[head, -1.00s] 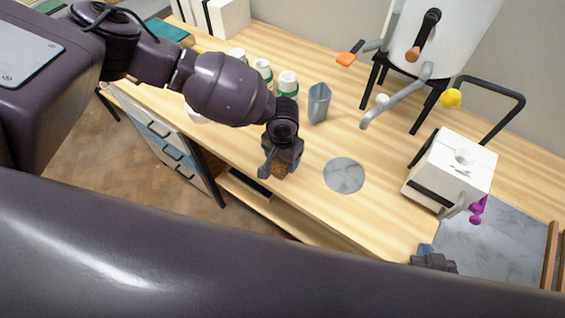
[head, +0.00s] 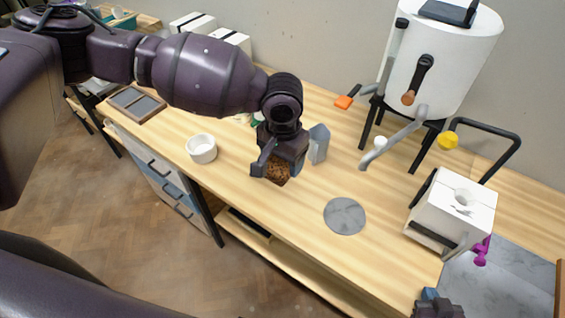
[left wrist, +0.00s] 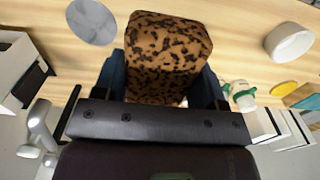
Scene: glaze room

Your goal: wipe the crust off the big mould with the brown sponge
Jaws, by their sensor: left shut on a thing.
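My left gripper (head: 272,165) is shut on the brown sponge (head: 277,172), a block with dark speckles. The sponge fills the top middle of the left wrist view (left wrist: 168,55) between the two fingers, and it looks held over the table. The big mould seems to be the white block (head: 481,217) with a black band at the right of the table. It has a round hole on top, with small grey marks beside it that may be crust. The left gripper is well to its left, apart from it. My right gripper (head: 438,308) shows only partly at the bottom edge; its opening is unclear.
A grey disc (head: 345,216) lies between sponge and mould. A white tank (head: 440,60) on black legs with a grey spout stands behind the mould.

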